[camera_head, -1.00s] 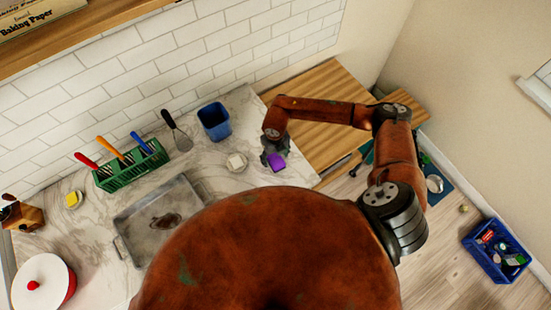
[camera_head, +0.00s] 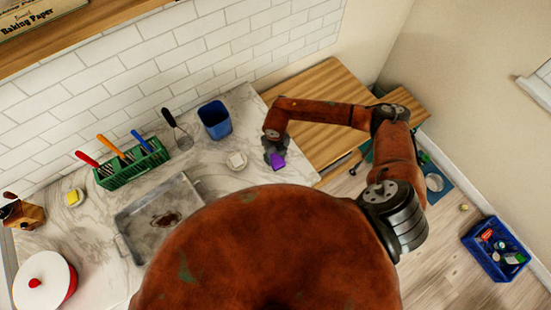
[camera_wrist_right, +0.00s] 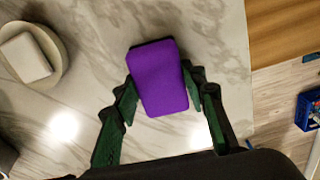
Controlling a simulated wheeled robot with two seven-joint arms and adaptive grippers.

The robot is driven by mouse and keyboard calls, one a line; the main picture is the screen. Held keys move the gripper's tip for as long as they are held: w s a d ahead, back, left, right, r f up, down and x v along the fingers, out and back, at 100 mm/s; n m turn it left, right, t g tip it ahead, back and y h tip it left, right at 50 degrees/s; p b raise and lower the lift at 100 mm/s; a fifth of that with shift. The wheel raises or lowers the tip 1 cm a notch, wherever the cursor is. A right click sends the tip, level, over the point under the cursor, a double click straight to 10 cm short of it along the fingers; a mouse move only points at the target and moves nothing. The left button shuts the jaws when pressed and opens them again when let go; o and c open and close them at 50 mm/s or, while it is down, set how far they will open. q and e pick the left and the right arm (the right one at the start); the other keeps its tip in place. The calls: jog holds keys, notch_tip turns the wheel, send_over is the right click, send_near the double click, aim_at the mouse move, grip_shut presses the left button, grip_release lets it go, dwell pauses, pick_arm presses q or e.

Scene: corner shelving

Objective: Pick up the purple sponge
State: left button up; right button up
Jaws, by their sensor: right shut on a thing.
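The purple sponge (camera_head: 278,161) is at the right end of the marble counter, in my right gripper (camera_head: 272,152). In the right wrist view the sponge (camera_wrist_right: 158,78) sits between the two fingers of the right gripper (camera_wrist_right: 164,98), with a finger against each side. The gripper is shut on it. I cannot tell from these views whether the sponge touches the counter or is just above it. My left gripper is not in view.
A small white dish (camera_head: 236,160) with a pale block is left of the sponge. A blue container (camera_head: 214,120), a green utensil rack (camera_head: 132,168) and a metal tray (camera_head: 135,243) stand further left. A wooden surface (camera_head: 320,110) adjoins on the right. A blue crate (camera_head: 488,262) is on the floor.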

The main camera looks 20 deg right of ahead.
jog(key=shift+r, duration=0.15)
jog(key=shift+c, duration=0.2)
jog(key=shift+w+r+b, duration=0.1)
jog(key=shift+r+b, duration=0.5)
jog(key=shift+r, duration=0.05)
jog(key=shift+r+b, duration=0.45)
jog(key=shift+r, duration=0.2)
jog(key=s+a+r+b, duration=0.3)
jog(key=s+a+r, duration=0.3)
jog(key=s+r, duration=0.4)
jog(key=shift+s+b, duration=0.4)
jog(key=shift+s, duration=1)
jog(key=shift+r, duration=0.1)
jog(key=o, duration=0.4)
jog(key=c, duration=0.4)
